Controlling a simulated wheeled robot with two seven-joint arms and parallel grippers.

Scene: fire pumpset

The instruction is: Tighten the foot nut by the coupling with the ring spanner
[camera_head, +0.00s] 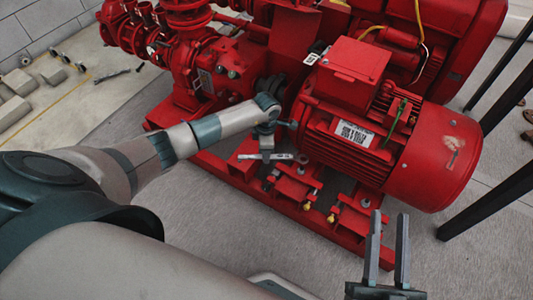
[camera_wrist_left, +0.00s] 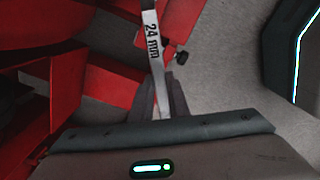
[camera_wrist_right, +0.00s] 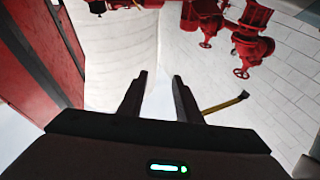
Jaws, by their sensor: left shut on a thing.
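My left gripper (camera_head: 267,145) is shut on the ring spanner (camera_head: 252,157), just above the red base frame beside the motor's coupling end. In the left wrist view the spanner's pale shank (camera_wrist_left: 151,40), marked 24 mm, runs up from between the fingers (camera_wrist_left: 165,95); its far end is out of that frame. In the head view its ring end (camera_head: 302,158) points right, near the motor foot. I cannot tell whether the ring is around a nut, and the foot nut by the coupling is not clearly visible. My right gripper (camera_head: 388,235) is open and empty, in front of the motor.
The red motor (camera_head: 345,125) stands on the red base frame (camera_head: 345,240), with several bolts along its feet. Red pump pipework (camera_head: 195,60) is at the back left. Another spanner (camera_head: 112,75) lies on the floor. Dark posts (camera_head: 490,210) stand at the right.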

